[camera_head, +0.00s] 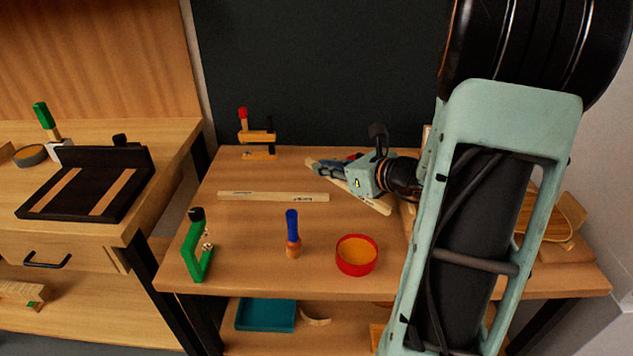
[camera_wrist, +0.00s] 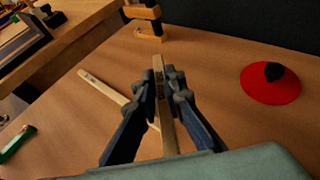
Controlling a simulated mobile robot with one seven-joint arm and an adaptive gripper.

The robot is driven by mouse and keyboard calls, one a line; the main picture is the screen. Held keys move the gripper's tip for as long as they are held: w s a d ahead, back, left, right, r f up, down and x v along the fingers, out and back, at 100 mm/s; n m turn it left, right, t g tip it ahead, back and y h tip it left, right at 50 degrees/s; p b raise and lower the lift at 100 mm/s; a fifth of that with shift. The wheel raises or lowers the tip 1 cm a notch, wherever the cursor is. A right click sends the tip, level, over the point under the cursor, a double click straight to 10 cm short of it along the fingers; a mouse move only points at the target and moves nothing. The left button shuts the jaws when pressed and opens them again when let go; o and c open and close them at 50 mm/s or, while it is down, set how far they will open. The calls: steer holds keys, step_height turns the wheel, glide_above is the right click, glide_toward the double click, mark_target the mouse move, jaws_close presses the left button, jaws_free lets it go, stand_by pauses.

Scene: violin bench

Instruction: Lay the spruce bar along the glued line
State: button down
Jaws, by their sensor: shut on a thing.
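My gripper (camera_head: 322,169) is shut on a pale wooden bar (camera_head: 374,203), above the middle of the bench. In the wrist view, the fingers (camera_wrist: 161,78) clasp this bar (camera_wrist: 168,136) from both sides, and its far end sticks out between them. A second pale bar (camera_head: 274,197) with small dark lettering lies flat on the bench, left of my gripper; it also shows in the wrist view (camera_wrist: 104,88). I cannot read either bar's lettering to tell which is spruce. A wooden plate (camera_head: 545,215) at the right is partly hidden by my arm. I see no glued line.
A yellow clamp (camera_head: 259,138) stands at the back, a green clamp (camera_head: 197,246) at front left. A blue-handled brush (camera_head: 292,232) and red dish (camera_head: 357,254) are in front. A red disc (camera_wrist: 270,84) with a black knob lies right of my gripper in the wrist view.

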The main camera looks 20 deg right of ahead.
mark_target(322, 189)
steer(key=shift+w+f, duration=0.8)
steer(key=shift+f, duration=0.15)
steer(key=shift+w+d+f+b, duration=0.15)
steer(key=shift+f+b, duration=0.25)
steer(key=shift+f, duration=0.5)
steer(key=shift+w+a+f+b, duration=0.15)
steer(key=shift+f+b, duration=0.2)
steer(key=shift+f, duration=0.55)
steer(key=shift+d, duration=0.1)
steer(key=shift+f, duration=0.25)
steer(key=c, duration=2)
jaws_free()
steer(key=shift+r, duration=0.1)
steer(key=shift+r, duration=0.1)
